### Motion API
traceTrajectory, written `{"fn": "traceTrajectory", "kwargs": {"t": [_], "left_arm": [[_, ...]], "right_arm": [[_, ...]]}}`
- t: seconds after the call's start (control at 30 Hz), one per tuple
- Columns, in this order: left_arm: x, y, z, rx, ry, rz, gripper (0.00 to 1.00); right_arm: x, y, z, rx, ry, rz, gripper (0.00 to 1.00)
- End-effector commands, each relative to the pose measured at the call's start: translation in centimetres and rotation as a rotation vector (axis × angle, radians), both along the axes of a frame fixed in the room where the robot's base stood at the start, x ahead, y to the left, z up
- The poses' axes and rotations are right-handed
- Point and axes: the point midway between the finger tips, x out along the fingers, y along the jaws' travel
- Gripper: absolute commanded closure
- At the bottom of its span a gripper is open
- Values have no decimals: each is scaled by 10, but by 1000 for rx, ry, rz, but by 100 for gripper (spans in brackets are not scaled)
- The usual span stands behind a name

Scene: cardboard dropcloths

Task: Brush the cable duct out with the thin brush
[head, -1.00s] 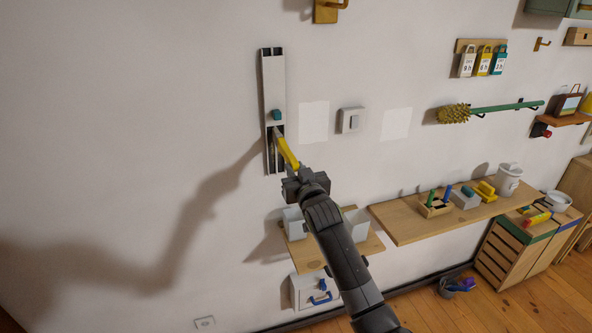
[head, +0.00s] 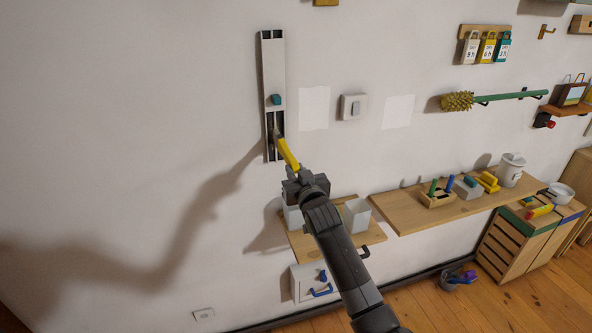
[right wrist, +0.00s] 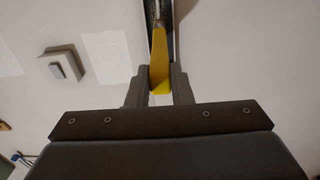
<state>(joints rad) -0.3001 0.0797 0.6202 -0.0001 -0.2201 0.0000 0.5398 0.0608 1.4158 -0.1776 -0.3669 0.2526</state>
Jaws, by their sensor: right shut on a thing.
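The cable duct (head: 273,72) is a tall, narrow white channel fixed upright on the wall. A small teal block (head: 276,99) sits on its front about halfway down, and below it the duct is open and dark inside. My right gripper (head: 293,170) is shut on the yellow handle of the thin brush (head: 288,153), just below and right of the duct's lower end. The brush's head reaches up into the open lower part. In the right wrist view the yellow handle (right wrist: 160,72) stands between the two fingers, with the darker brush head beyond it. My left gripper is not in view.
A wall switch (head: 353,107) and two pale patches lie right of the duct. A longer wooden shelf (head: 408,213) with several items is to the right. The wall left of the duct is bare.

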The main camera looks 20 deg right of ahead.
Motion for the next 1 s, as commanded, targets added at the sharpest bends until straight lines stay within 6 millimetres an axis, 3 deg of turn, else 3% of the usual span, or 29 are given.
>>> {"fn": "traceTrajectory", "kwargs": {"t": [0.1, 0.37, 1.0], "left_arm": [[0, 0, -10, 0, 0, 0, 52], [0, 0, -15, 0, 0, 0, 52], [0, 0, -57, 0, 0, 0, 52]], "right_arm": [[0, 0, -12, 0, 0, 0, 100], [0, 0, -19, 0, 0, 0, 100], [2, 0, -71, 0, 1, 0, 100]]}}
